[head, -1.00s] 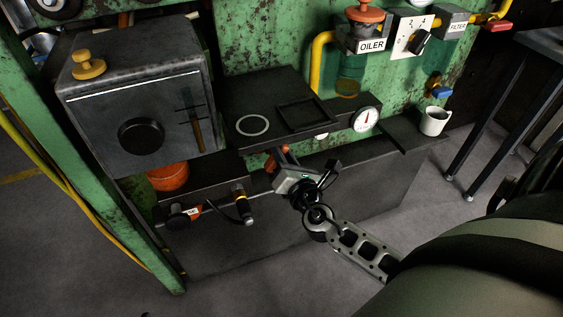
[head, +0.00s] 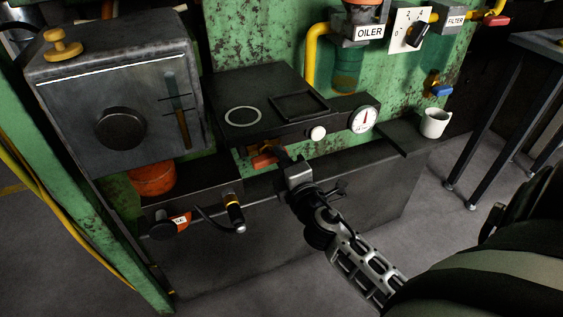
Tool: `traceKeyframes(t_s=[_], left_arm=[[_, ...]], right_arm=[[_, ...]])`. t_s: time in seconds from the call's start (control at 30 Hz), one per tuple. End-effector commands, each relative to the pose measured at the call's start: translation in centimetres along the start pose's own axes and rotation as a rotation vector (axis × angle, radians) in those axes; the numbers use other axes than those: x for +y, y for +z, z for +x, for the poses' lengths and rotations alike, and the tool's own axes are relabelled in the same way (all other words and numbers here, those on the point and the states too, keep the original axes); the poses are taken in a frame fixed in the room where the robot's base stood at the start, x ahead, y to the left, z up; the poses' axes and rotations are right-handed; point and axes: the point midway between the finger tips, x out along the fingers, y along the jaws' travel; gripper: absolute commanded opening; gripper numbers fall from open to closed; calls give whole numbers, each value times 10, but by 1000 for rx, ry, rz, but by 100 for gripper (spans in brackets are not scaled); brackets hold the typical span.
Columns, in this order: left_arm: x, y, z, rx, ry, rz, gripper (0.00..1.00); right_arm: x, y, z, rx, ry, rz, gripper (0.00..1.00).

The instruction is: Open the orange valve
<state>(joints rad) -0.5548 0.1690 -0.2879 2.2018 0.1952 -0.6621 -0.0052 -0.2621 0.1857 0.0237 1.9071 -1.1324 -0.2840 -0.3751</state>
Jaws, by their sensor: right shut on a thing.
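The orange valve handle (head: 263,161) sits low on the green machine, just below the dark shelf. My right gripper (head: 281,157) reaches it from the front right and is shut on the handle. The fingertips partly hide the handle, so only its left part shows clearly. My left gripper is not in view.
The dark shelf (head: 285,85) with a ring mark and a square frame overhangs the valve. A white knob (head: 317,133) and a round gauge (head: 362,119) are on its front edge. A white mug (head: 434,122) stands right; an orange bucket (head: 152,178) is left.

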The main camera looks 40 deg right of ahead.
Motion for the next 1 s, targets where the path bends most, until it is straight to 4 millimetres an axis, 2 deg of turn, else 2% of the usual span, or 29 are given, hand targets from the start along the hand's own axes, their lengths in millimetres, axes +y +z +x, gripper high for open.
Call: traceKeyframes(t_s=[0.3, 0.83, 0.87, 0.9, 1.0], left_arm=[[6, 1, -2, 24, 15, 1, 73], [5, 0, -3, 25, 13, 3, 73], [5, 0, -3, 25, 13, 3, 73], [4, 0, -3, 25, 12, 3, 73], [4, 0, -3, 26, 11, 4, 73]], right_arm=[[-2, 0, 1, 0, 2, 110, 0], [-2, 0, 1, -1, 2, 131, 0], [-2, 0, 1, -1, 2, 131, 26], [-2, 0, 1, -1, 2, 131, 38], [-2, 0, 0, -1, 1, 130, 40]])
